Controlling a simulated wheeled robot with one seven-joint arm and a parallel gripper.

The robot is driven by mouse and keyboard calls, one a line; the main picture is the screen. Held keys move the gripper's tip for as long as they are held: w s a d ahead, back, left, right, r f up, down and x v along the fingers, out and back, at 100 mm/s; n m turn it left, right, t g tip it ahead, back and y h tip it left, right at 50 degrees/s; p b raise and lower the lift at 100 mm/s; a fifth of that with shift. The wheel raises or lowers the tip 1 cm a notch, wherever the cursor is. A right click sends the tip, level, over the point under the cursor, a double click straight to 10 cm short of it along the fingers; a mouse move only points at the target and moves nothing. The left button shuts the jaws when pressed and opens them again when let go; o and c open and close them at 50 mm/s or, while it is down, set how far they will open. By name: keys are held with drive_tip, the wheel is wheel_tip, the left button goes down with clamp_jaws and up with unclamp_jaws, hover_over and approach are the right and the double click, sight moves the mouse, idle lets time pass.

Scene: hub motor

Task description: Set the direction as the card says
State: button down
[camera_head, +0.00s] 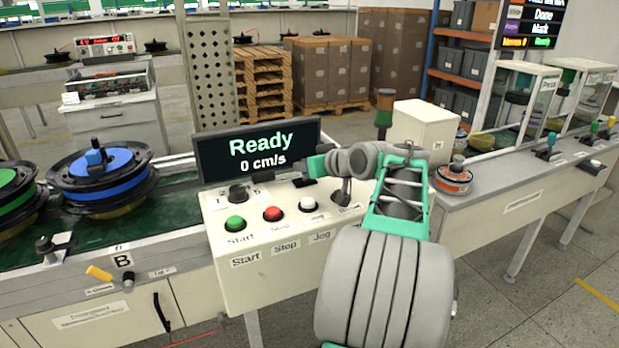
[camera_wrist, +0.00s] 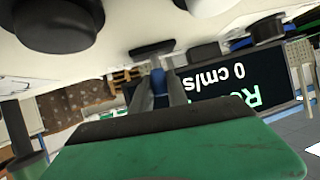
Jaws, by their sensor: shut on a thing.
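The control box (camera_head: 260,275) carries a dark slotted plate (camera_head: 303,182) near its back edge. In the wrist view, which shows the box upside down, a small blue-tipped lever (camera_wrist: 158,82) stands at such a plate (camera_wrist: 152,48). My gripper (camera_wrist: 160,92) is shut on this lever, one grey finger on each side. In the head view my gripper (camera_head: 318,166) is beside the display's lower right corner, its fingertips mostly hidden. The display (camera_head: 258,150) reads "Ready" and "0 cm/s". I cannot make out a direction card or the lever's set side.
The box has a green Start button (camera_head: 235,223), a red Stop button (camera_head: 273,213), a white Jog button (camera_head: 308,204) and a black knob (camera_head: 238,193). A large black knob (camera_wrist: 55,25) is close to my gripper. A blue reel (camera_head: 100,172) lies on the conveyor at left.

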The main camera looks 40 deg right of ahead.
drive_tip(key=b, duration=0.2)
drive_tip(key=a+n+h+b, duration=0.1)
drive_tip(key=b, duration=0.1)
drive_tip(key=f+n+h+b, duration=0.1)
drive_tip(key=b, duration=0.1)
drive_tip(key=shift+w+a+g, duration=0.25)
drive_tip(key=shift+a+g, duration=0.1)
drive_tip(key=shift+g, duration=0.05)
drive_tip(key=b, duration=0.1)
drive_tip(key=n+h+b, duration=0.1)
drive_tip(key=b, duration=0.1)
drive_tip(key=shift+a+r, duration=0.15)
drive_tip(key=shift+a, duration=0.1)
drive_tip(key=shift+n, duration=0.3)
drive_tip(key=c, duration=1.3)
unclamp_jaws()
drive_tip(key=shift+r, duration=0.1)
drive_tip(key=shift+r, duration=0.1)
drive_tip(key=p+v, duration=0.1)
drive_tip(key=v, duration=0.6)
drive_tip(key=shift+s+a+r, duration=0.2)
drive_tip(key=shift+s, duration=0.05)
